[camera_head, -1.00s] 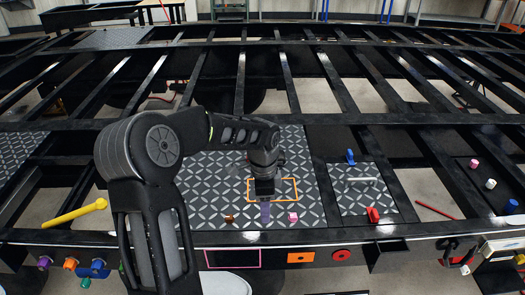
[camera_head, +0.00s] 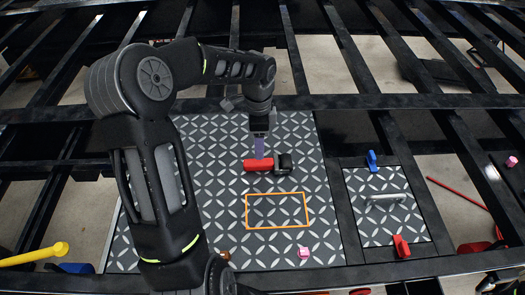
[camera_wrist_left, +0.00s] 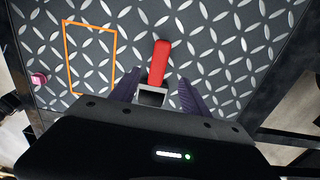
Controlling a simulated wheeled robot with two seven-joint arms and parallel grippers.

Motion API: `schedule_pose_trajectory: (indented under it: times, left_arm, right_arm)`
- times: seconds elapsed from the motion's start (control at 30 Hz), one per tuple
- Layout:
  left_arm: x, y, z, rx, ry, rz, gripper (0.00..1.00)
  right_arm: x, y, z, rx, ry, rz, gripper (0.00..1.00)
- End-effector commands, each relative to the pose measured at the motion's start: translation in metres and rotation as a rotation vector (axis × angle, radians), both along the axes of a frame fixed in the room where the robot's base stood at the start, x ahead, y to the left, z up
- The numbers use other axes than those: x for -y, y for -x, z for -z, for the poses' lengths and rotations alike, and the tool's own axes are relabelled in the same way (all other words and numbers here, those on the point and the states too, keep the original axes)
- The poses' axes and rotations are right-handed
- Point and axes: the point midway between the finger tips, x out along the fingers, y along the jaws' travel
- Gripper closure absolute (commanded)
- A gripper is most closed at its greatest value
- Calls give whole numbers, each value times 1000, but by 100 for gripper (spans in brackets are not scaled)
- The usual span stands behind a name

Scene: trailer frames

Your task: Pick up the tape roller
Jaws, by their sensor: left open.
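The tape roller has a red handle (camera_head: 257,164) and a dark head (camera_head: 284,164). It lies on the diamond-patterned plate, behind the orange outline (camera_head: 277,211). My left gripper (camera_head: 260,151), with purple fingers, points down just above and behind the red handle. In the left wrist view, the red handle (camera_wrist_left: 159,62) lies ahead, between the two open fingers (camera_wrist_left: 158,90). A grey, box-like part sits at the handle's near end, also between the fingers. I cannot tell whether the fingers touch the roller. My right gripper is out of view.
A smaller plate with a grey handle (camera_head: 386,199) lies to the right, with a blue clip (camera_head: 372,160) and a red clip (camera_head: 401,246). A pink cube (camera_head: 304,252) lies near the front edge. A yellow-handled tool (camera_head: 34,254) is at the left. Dark beams surround open gaps.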

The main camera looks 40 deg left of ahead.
Motion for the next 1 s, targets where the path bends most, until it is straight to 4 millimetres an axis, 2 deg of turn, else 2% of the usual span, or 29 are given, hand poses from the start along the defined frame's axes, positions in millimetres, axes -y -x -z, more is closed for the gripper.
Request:
schedule_pose_trajectory:
  times: [0.3, 0.57, 0.87, 1.0]
  left_arm:
    - [0, 0, 1, -1, 1, 0, 45]
    - [0, 0, 24, -2, 1, 0, 45]
    - [0, 0, 27, 0, 0, 0, 45]
    - [0, 1, 36, -4, 2, 0, 45]
  right_arm:
    - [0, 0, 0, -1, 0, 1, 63]
    - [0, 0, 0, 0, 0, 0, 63]
    - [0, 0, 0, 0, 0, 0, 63]
    - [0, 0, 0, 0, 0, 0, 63]
